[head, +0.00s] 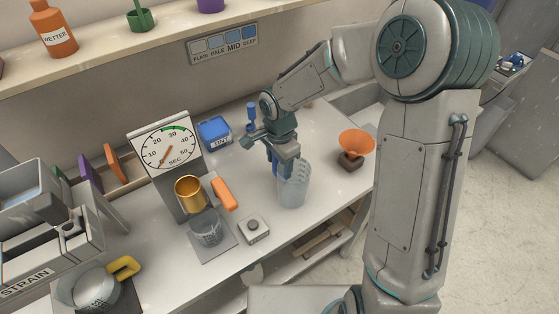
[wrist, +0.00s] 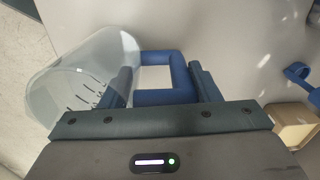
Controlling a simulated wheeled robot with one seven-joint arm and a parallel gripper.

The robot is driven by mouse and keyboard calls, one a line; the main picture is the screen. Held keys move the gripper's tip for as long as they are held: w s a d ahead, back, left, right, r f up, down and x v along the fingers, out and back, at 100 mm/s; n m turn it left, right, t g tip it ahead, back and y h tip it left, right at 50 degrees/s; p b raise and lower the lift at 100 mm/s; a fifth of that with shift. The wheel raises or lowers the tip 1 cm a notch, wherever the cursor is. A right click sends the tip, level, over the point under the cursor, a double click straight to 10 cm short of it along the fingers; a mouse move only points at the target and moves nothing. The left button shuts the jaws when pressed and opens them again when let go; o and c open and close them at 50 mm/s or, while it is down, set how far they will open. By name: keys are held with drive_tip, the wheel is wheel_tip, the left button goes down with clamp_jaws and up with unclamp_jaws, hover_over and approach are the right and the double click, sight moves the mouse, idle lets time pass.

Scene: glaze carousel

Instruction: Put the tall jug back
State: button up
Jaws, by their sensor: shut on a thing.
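The tall jug (head: 294,188) is clear, with a blue handle (wrist: 164,98), and is upright near the counter's front edge in the head view. My gripper (head: 285,167) is above and beside it, shut on the handle. In the wrist view, the fingers of my gripper (wrist: 164,88) lie on either side of the blue handle, and the clear body of the jug (wrist: 85,75) is to the left. I cannot tell whether the jug's base touches the counter. Part of the jug's upper side is hidden by my gripper.
An orange funnel (head: 356,143) on a dark block stands to the right. A dial stand (head: 165,145), gold cup (head: 189,192), mesh cup (head: 206,229) and small button box (head: 253,229) are to the left. Free counter (head: 310,226) lies in front.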

drive_tip(key=shift+f, duration=0.15)
drive_tip(key=o, duration=1.5)
wheel_tip(320, 180, up, 12)
drive_tip(key=shift+s+r, duration=0.1)
drive_tip(key=shift+r, duration=0.15)
drive_tip(key=s+d+r+n+t, duration=0.3)
drive_tip(key=s+d+n, duration=0.7)
drive_tip(key=s+d, duration=0.5)
drive_tip(key=shift+s+d+n, duration=0.3)
drive_tip(key=shift+s, duration=0.9)
